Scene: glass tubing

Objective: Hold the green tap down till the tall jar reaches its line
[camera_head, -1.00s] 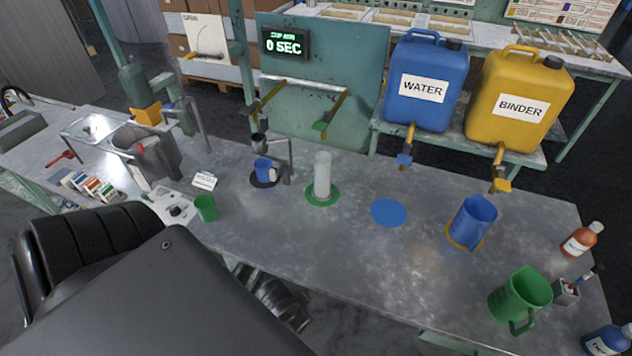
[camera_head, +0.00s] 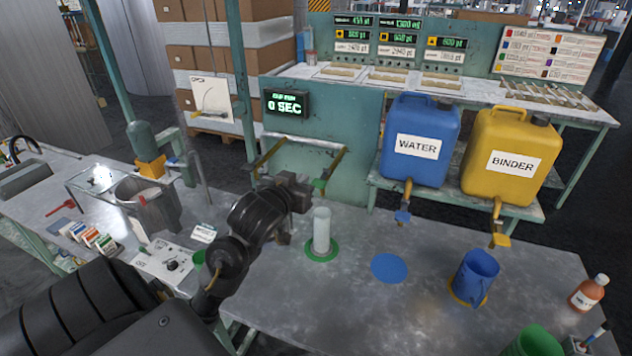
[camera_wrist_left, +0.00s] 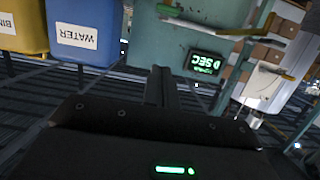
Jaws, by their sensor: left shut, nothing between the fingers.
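The green tap (camera_head: 320,184) hangs from the pipe frame in front of the teal panel. The tall jar (camera_head: 321,230) is a pale narrow cylinder, upright on a green ring (camera_head: 321,256) below the tap. I cannot make out its line or its level. My left gripper (camera_head: 305,197) is at the tap's left, very close to it; I cannot tell if they touch. My right gripper is out of view.
A display (camera_head: 286,104) reads 0 SEC. A blue water can (camera_head: 420,140) and a yellow binder can (camera_head: 510,157) stand on a shelf. A blue jug (camera_head: 475,277) stands at the right, beyond a bare blue disc (camera_head: 389,268). My left arm hides part of the table.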

